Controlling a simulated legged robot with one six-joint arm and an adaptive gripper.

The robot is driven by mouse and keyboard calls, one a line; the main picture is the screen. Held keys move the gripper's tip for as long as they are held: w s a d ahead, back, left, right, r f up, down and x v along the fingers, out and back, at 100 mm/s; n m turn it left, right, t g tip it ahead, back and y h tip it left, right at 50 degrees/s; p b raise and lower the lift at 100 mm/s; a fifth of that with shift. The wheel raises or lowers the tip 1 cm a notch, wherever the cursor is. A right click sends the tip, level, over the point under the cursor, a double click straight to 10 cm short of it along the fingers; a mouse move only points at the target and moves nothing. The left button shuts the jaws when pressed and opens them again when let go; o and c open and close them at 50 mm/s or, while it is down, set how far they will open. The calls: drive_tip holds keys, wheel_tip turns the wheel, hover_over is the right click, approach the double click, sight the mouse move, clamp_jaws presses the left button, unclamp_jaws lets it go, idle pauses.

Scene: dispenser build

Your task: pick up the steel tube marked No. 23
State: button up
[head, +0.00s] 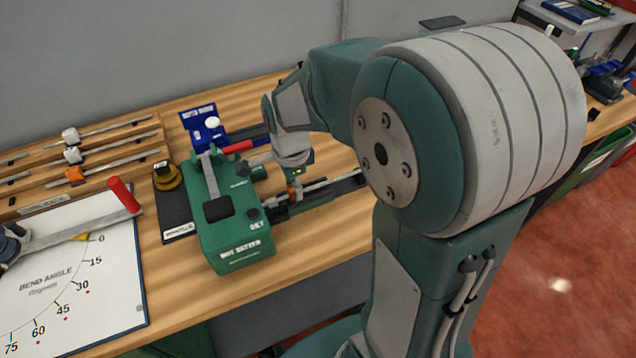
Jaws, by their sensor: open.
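I cannot read No. 23 on any tube. Several thin steel tubes lie in the wooden rack at the left: an upper tube (115,125) and a middle tube (118,142) with white blocks, and a lower tube (115,166) with an orange block. Another steel rod (327,183) with a small orange piece lies just right of the green bench machine (232,225). My gripper (291,188) is over the bench by the machine's right side, near that rod. Its fingers are small and partly hidden; it is open, and I see nothing held.
A blue holder (203,124) stands behind the machine. A dark stand with a yellow knob (168,178) is left of it. A bend angle board (75,275) with a red-handled lever (122,194) fills the lower left. Bare wood shows along the front edge.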

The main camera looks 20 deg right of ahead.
clamp_jaws()
drive_tip(key=shift+r, duration=0.1)
drive_tip(key=shift+r, duration=3.35)
drive_tip(key=shift+s, duration=0.15)
